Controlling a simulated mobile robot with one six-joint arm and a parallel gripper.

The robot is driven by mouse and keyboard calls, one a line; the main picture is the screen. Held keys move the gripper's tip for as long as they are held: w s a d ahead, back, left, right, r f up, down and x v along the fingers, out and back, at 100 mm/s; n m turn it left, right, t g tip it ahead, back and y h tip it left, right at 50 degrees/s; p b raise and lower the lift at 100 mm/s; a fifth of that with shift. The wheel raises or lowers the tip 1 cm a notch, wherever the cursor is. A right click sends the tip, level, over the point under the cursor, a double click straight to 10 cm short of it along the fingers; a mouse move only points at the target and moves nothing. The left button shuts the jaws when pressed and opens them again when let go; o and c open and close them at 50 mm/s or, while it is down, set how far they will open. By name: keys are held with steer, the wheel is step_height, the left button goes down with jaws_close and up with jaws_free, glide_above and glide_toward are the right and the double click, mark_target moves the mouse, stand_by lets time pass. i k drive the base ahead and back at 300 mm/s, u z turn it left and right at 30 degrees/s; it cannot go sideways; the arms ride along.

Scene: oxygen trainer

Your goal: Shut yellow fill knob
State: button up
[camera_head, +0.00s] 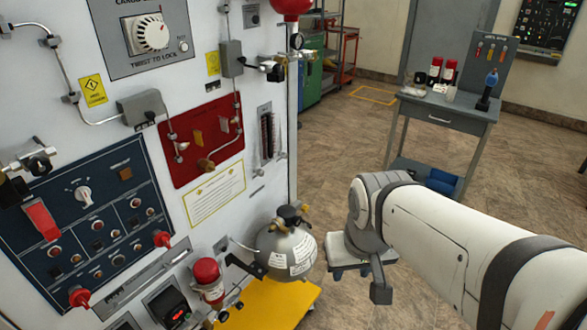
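A grey round oxygen bottle (287,252) with white labels stands at the foot of the white panel wall. On its top is a dark valve with a yellowish knob (291,215). A brass-coloured knob (206,165) also sits on the red plate of the wall; I cannot tell which of the two is the yellow fill knob, or whether either is turned shut. My gripper (368,278) is at the end of my white arm, right of the bottle and apart from it.
A yellow platform (268,304) lies under the bottle. A red-capped cylinder (208,279) stands left of it. The blue switch panel (88,222) and red plate (203,138) are on the wall. A grey table (440,117) stands behind my arm; floor between is clear.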

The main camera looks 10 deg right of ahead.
mark_target(306, 208)
steer(key=u, duration=0.65)
steer(key=k, duration=1.3)
steer(key=z, duration=0.7)
steer(key=i, duration=1)
steer(key=z, duration=0.1)
